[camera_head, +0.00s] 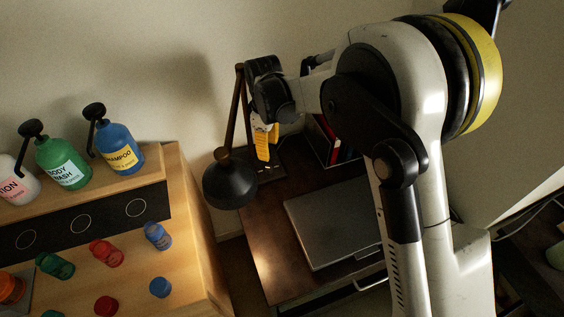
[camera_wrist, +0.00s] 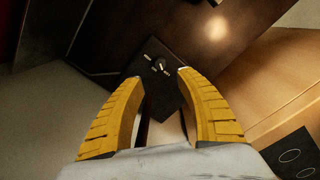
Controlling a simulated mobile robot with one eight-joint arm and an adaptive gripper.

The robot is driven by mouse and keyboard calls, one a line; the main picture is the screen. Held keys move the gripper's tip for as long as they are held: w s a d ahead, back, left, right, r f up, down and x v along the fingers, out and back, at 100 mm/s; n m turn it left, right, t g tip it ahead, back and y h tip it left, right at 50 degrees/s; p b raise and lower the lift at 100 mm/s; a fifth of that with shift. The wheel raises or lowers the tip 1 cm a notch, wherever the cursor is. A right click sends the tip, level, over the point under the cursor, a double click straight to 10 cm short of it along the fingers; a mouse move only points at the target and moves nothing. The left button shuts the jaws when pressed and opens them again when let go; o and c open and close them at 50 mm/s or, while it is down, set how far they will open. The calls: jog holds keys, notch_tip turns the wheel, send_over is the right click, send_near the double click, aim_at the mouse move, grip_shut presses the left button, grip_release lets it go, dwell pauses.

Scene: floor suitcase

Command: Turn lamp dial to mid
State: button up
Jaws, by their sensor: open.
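The desk lamp (camera_head: 229,182) has a dark round shade and a thin brown arm. It stands on the dark desk near the wall. In the wrist view, its dark square base (camera_wrist: 165,95) carries a small dial (camera_wrist: 161,65) with pale marks around it. The dial's exact setting is too small to tell. My gripper (camera_wrist: 163,80) has yellow fingers spread apart with nothing between them. The dial lies just beyond the fingertips, between them in the picture. In the head view, my gripper (camera_head: 266,145) points down above the lamp base, behind the lamp arm.
A closed grey laptop (camera_head: 340,222) lies on the dark desk (camera_head: 265,250). Books (camera_head: 328,140) stand at the back. A wooden stand (camera_head: 180,185) with pump bottles and coloured caps is on the left. The lamp's arm and shade stand close to my gripper.

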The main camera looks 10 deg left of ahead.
aim_at(269, 168)
notch_tip(269, 168, down, 10)
jog(key=b, duration=0.4)
jog(key=shift+f, duration=0.25)
grip_shut()
